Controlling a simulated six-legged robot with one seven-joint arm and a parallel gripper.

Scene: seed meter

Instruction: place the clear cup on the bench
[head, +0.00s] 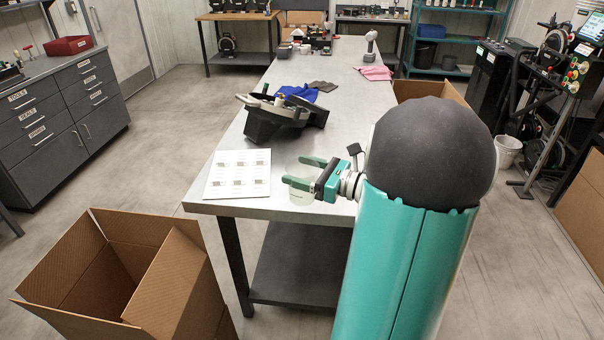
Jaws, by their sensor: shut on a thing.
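The clear cup (302,195) is a faint, see-through shape at the near end of the metal bench (258,207). My gripper (303,172) reaches in from the right with its green fingers on either side of the cup, shut on it. The cup looks upright and overlaps the bench top in the head view. I cannot tell whether its base touches the surface. The fingers and the gripper body hide part of it.
A white printed sheet (238,174) lies just left of the cup. A black seed meter part (285,115) sits behind, with a blue cloth (297,92) beyond it. An open cardboard box (125,275) stands on the floor at front left.

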